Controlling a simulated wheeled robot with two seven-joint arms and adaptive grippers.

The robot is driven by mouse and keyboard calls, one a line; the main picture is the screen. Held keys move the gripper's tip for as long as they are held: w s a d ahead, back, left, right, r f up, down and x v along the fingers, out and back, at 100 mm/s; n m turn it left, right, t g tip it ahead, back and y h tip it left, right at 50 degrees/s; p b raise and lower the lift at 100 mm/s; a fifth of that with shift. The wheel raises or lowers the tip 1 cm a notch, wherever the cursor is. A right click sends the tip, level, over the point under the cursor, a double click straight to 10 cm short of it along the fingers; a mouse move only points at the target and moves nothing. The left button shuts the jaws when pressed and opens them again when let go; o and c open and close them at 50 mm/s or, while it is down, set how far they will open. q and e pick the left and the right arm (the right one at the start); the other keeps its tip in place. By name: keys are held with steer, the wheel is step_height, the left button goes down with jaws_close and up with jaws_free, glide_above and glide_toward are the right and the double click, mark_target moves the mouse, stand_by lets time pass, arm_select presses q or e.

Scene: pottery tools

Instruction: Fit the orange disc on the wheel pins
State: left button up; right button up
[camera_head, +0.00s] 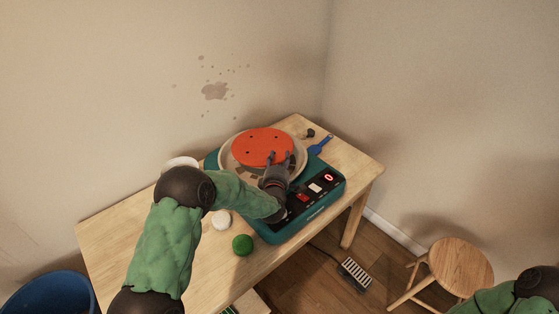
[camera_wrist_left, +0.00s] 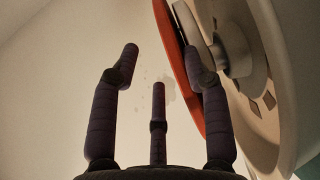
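The orange disc (camera_head: 262,145), with small dark holes, lies flat over the wheel inside the pale splash pan (camera_head: 227,160) of the teal pottery wheel (camera_head: 267,232). In the left wrist view, the disc's orange edge (camera_wrist_left: 178,65) is at the right, close against the grey wheel head (camera_wrist_left: 190,27). The pins are hidden, so I cannot tell whether they sit in its holes. My left gripper (camera_head: 279,158) is at the disc's near right edge. Its fingers (camera_wrist_left: 163,65) are spread, with one overlapping the disc's edge in view. My right gripper is out of view.
A white ball (camera_head: 221,219) and a green ball (camera_head: 242,245) lie on the wooden table (camera_head: 125,232). A blue tool (camera_head: 320,145) lies behind the wheel. A stool (camera_head: 460,262), a foot pedal (camera_head: 355,274) and a blue bin (camera_head: 48,293) are on the floor.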

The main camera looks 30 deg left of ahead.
arm_select(q)
steer(key=v, duration=1.2)
steer(key=shift+d+f, duration=0.1)
stand_by(0.6)
